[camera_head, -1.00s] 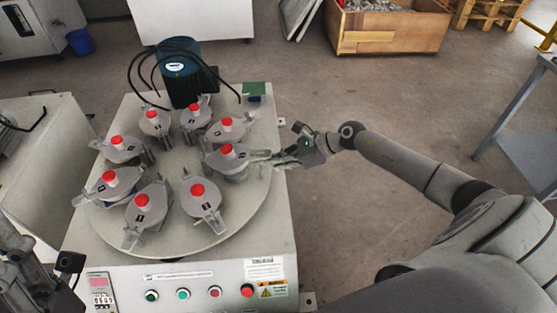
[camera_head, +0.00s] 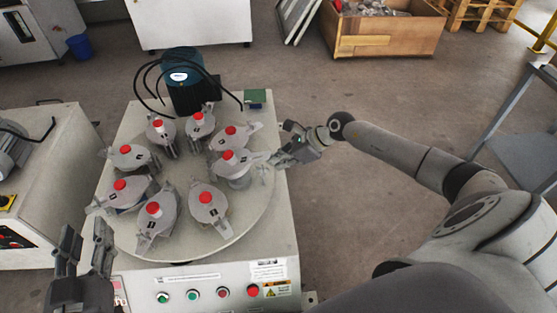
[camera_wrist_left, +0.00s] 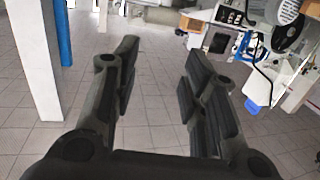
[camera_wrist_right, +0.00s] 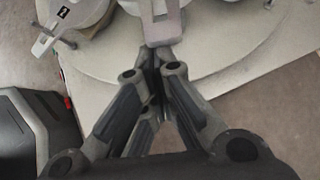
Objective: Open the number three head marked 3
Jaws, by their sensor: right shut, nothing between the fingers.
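The round turntable (camera_head: 180,185) carries several grey heads with red knobs. The head nearest my right gripper (camera_head: 231,168) is at the turntable's right side; its number is too small to read. In the right wrist view, a grey handle (camera_wrist_right: 162,25) lies just beyond the tips of my right gripper (camera_wrist_right: 152,68). That gripper is shut and empty; I cannot tell whether it touches the handle. It also shows in the head view (camera_head: 274,161). A neighbouring head's dark label (camera_wrist_right: 62,12) shows at upper left. My left gripper (camera_head: 86,228) is open and empty at the machine's front left, also in the left wrist view (camera_wrist_left: 155,62).
The machine's front panel has several buttons (camera_head: 193,294). A dark motor (camera_head: 185,80) with black cables stands behind the turntable. A grey cabinet (camera_head: 40,190) is at left. Floor to the right of the machine is clear up to a metal table (camera_head: 525,130).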

